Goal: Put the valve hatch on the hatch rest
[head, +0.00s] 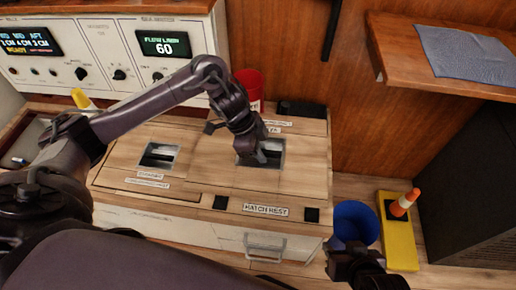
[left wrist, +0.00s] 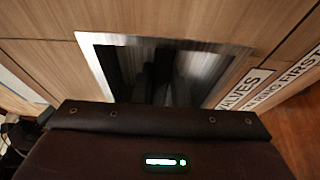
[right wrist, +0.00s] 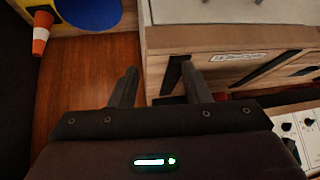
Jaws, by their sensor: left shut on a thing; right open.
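The valve hatch (head: 215,172) is a flat wooden panel in the right part of the bench top, with a square metal-rimmed recess. The left wrist view shows this recess (left wrist: 215,72) close up, beside a label with the word VALVES. My left gripper (head: 268,156) reaches down into the recess and is shut on the hatch; its fingertips are dark and hard to make out. The hatch looks flat in the bench top. The hatch rest (head: 266,210) is a labelled front strip between two black pads. My right gripper (right wrist: 159,88) is open and empty, beyond the bench's front right corner.
A second hatch with a metal recess (head: 159,155) lies to the left. A red bucket (head: 249,86) stands behind. A drawer handle (head: 265,245) sticks out in front.

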